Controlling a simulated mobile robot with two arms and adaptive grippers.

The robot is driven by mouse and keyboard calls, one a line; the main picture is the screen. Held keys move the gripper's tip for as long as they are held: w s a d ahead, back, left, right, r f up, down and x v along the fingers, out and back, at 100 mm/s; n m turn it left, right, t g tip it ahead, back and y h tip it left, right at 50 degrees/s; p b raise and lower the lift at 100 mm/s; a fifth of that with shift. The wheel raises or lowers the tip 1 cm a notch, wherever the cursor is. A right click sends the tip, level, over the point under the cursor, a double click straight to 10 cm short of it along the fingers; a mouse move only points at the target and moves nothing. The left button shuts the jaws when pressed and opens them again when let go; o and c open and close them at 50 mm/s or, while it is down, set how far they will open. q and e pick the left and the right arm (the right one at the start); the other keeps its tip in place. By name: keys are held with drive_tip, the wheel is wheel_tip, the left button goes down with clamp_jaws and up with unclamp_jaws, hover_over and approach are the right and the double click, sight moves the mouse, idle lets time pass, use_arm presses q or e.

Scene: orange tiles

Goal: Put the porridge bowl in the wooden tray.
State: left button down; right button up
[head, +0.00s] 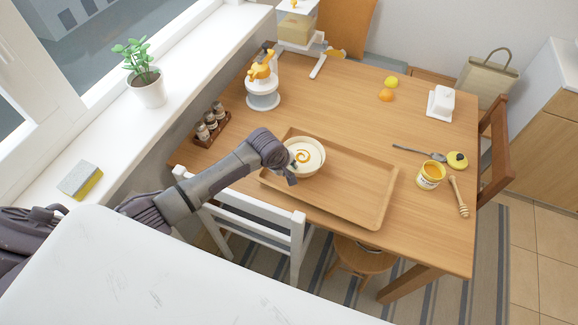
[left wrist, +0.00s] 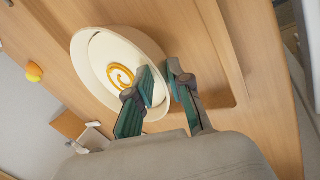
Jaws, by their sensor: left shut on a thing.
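The cream porridge bowl (head: 308,160), with an orange swirl on its white filling, is at the left end of the wooden tray (head: 350,200). My left gripper (head: 290,172) is shut on the bowl's near-left rim. In the left wrist view the fingers (left wrist: 158,80) pinch the wall of the bowl (left wrist: 103,55), one inside and one outside. The bowl looks about level in the head view. I cannot tell whether its base touches the tray or hangs just above it. The rest of the tray is empty. My right gripper is not in view.
A honey jar (head: 430,176), its lid (head: 457,160), a spoon (head: 420,153) and a honey dipper (head: 459,197) lie right of the tray. A juicer (head: 263,85) and spice rack (head: 211,127) stand at the left. A white chair (head: 255,215) is at the near edge.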

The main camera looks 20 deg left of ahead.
use_arm(q)
drive_tip(key=shift+f, duration=0.15)
drive_tip(key=c, duration=1.1)
unclamp_jaws()
drive_tip(key=shift+o, duration=0.2)
drive_tip(key=v, duration=1.2)
